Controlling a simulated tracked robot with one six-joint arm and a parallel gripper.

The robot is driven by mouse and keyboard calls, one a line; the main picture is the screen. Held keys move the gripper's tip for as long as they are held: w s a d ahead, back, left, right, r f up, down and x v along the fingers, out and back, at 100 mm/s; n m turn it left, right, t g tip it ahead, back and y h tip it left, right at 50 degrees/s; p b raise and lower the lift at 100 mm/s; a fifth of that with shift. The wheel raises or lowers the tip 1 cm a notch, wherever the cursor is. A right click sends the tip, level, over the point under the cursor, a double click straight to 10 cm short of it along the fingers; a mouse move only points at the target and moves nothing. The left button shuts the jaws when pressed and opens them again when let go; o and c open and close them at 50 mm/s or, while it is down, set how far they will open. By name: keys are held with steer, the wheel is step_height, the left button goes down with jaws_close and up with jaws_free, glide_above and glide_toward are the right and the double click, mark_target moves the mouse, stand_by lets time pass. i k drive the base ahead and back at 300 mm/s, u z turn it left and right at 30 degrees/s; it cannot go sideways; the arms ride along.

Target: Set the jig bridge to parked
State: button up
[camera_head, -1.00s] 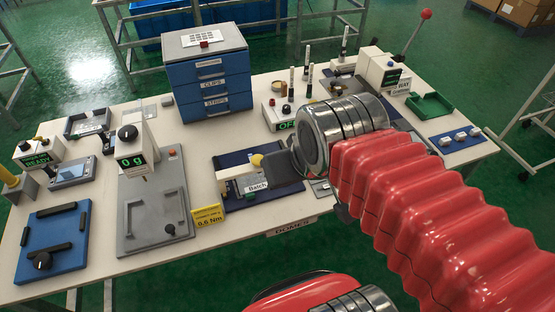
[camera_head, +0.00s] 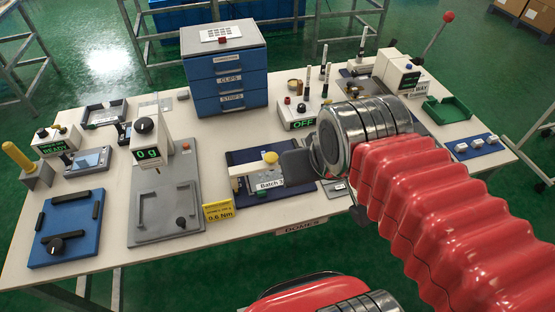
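A jig on a dark blue base plate (camera_head: 297,191) lies at the middle front of the table. A pale beige bar (camera_head: 240,170) with a "Batch" label (camera_head: 269,183) and a round yellow knob (camera_head: 270,157) stand on it. I cannot tell for certain which part is the bridge. My gripper (camera_head: 291,163) is the dark grey end of the arm, over the plate just right of the yellow knob. Its fingers are not clearly distinguishable, and I cannot tell whether it touches the jig. The arm hides the plate's right side.
A grey plate with a handle (camera_head: 155,232) and a yellow 0.6 Nm sign (camera_head: 218,212) are left of the jig. A blue drawer cabinet (camera_head: 228,80) and a control box reading OFF (camera_head: 303,123) stand behind. A blue fixture (camera_head: 75,212) is far left; a green tray (camera_head: 447,108) is right.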

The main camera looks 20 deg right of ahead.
mark_target(235, 172)
steer(key=z, duration=0.2)
steer(key=k, duration=1.05)
steer(key=u, duration=0.7)
steer(key=i, duration=1)
steer(key=u, duration=0.05)
